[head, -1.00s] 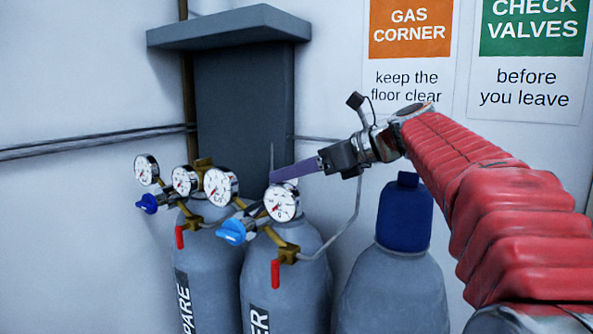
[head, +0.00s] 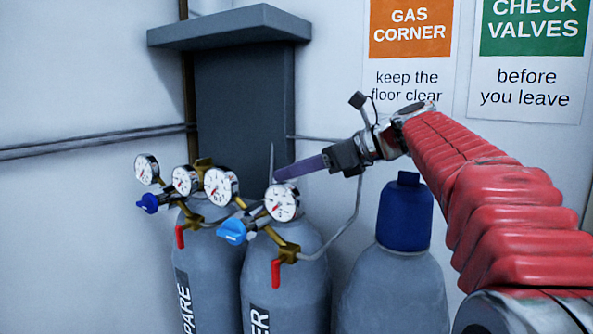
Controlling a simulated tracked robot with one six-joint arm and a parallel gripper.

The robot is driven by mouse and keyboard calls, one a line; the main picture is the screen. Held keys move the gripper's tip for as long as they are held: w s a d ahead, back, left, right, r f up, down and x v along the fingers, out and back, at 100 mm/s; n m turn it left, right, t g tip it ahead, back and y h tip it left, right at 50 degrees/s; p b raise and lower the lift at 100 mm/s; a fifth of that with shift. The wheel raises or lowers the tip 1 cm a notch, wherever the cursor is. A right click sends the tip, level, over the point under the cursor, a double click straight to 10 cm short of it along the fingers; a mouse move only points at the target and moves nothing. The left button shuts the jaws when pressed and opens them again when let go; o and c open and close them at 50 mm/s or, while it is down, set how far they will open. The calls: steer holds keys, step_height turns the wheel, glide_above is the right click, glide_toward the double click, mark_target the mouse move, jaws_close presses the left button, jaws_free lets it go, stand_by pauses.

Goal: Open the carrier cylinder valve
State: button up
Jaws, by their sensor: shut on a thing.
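The carrier cylinder (head: 300,305) is the grey one in the middle, with a label ending in "ER". Its regulator has a round gauge (head: 282,203), a blue knob (head: 232,231) and a red lever (head: 275,272) hanging down. My gripper (head: 278,176) reaches in from the right with its purple fingers at the top of this cylinder, just behind the gauge. It is shut at the place of the cylinder's valve. The gauge and fingers hide the valve and the exact contact.
The spare cylinder (head: 205,290) with its own gauges stands close on the left. A cylinder with a blue cap (head: 405,215) stands on the right, below my arm. A thin grey pipe (head: 345,228) runs up near my gripper. A dark grey panel (head: 238,110) is behind.

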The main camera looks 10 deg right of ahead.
steer(key=shift+w+d+n+g+y, duration=0.2)
steer(key=shift+n+g+y, duration=0.4)
steer(key=shift+n+g, duration=0.25)
steer(key=shift+w+d+n+g+y, duration=0.1)
steer(key=shift+w+n+g+y, duration=0.1)
steer(key=shift+n+g+y, duration=0.5)
steer(key=shift+n+g, duration=0.25)
steer(key=shift+n, duration=0.2)
steer(key=o, duration=1)
steer(key=shift+o, duration=0.2)
steer(key=v, duration=1.2)
steer(key=shift+w, duration=0.1)
